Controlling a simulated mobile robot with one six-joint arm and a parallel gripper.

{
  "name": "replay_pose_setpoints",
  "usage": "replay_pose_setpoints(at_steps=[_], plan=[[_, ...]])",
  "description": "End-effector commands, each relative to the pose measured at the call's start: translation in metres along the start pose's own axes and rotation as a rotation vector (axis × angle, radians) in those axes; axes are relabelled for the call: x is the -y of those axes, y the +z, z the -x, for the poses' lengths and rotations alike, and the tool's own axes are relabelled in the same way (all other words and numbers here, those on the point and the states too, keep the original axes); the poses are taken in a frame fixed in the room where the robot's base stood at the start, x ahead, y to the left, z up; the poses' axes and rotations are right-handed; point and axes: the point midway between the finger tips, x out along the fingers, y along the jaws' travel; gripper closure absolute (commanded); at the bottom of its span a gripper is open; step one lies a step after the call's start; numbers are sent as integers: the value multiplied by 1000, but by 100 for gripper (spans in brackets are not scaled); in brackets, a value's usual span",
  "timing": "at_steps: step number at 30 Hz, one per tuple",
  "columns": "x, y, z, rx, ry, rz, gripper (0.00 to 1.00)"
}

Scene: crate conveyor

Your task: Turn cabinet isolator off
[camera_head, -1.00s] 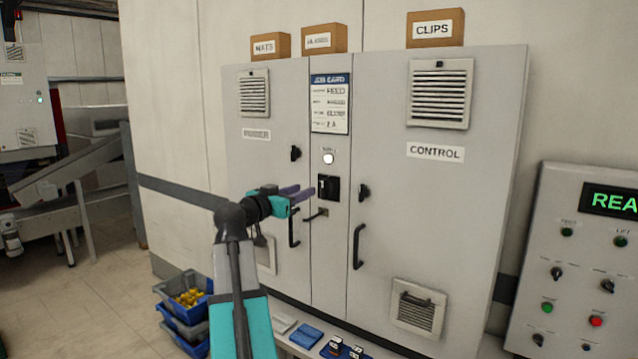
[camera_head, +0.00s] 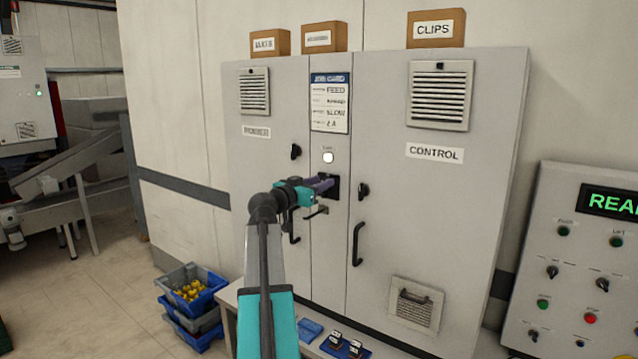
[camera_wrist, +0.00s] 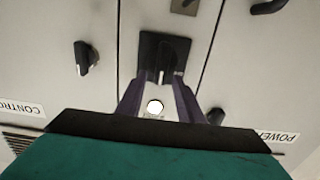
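The grey cabinet (camera_head: 405,220) stands against the wall, with a narrow middle panel between its doors. The isolator (camera_head: 335,187) is a black square plate with a rotary handle on that panel, below a white lamp (camera_head: 328,157). In the head view my gripper (camera_head: 326,184) is at the isolator and partly covers it. In the wrist view the isolator (camera_wrist: 163,60) lies ahead, its handle lying along the picture's vertical. My gripper (camera_wrist: 160,90) has its two purple fingers apart, one to each side of the handle's line. Whether the fingertips touch the isolator I cannot tell.
Black door knobs (camera_head: 363,191) and handles (camera_head: 357,244) flank the middle panel. A bench (camera_head: 228,297) with small items runs in front of the cabinet. Stacked blue and grey crates (camera_head: 190,318) stand at left. A control panel (camera_head: 560,250) stands at right.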

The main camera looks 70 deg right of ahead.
Motion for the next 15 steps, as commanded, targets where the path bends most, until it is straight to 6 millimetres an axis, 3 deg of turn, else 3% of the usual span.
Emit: replay_pose_setpoints(at_steps=[4,10,15], plan=[[0,0,0,0,0,0,66],[0,0,0,0,0,0,100],[0,0,0,0,0,2,100]])
